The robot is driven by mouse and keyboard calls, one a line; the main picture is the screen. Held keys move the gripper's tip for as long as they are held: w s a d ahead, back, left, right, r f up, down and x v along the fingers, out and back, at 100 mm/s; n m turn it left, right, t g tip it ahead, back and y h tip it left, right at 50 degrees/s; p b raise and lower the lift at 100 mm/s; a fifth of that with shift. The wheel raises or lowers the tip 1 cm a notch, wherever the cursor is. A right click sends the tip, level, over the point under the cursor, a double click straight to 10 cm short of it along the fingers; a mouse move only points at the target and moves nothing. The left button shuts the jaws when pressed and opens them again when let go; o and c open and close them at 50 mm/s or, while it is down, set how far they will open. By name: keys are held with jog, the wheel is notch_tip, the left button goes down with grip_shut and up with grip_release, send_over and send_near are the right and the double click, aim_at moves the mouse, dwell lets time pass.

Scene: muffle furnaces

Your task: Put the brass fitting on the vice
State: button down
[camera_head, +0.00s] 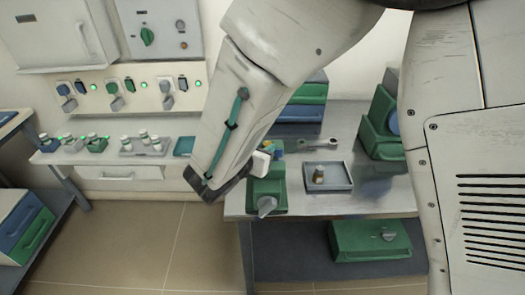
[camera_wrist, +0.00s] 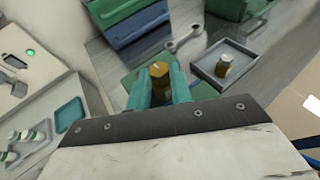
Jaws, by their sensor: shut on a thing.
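The brass fitting (camera_wrist: 159,70) is between the two teal fingers of my gripper (camera_wrist: 160,82) in the wrist view, and the gripper is shut on it. In the head view a small yellow patch of the fitting (camera_head: 279,145) shows at the fingers, partly hidden by my arm. The green vice (camera_head: 267,190) is at the front left of the metal bench.
A grey tray (camera_head: 341,186) with a small brown-and-pale cylinder (camera_head: 319,175) stands right of the vice. A wrench (camera_head: 318,143) lies behind it. Green and blue boxes (camera_head: 300,105) are at the back, and a green machine (camera_head: 380,130) stands right. The bench's front right is clear.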

jog(key=shift+f, duration=0.7)
jog(key=shift+f, duration=0.1)
jog(key=c, duration=1.3)
grip_release()
jog(key=shift+o, duration=0.2)
jog(key=shift+a, duration=0.1)
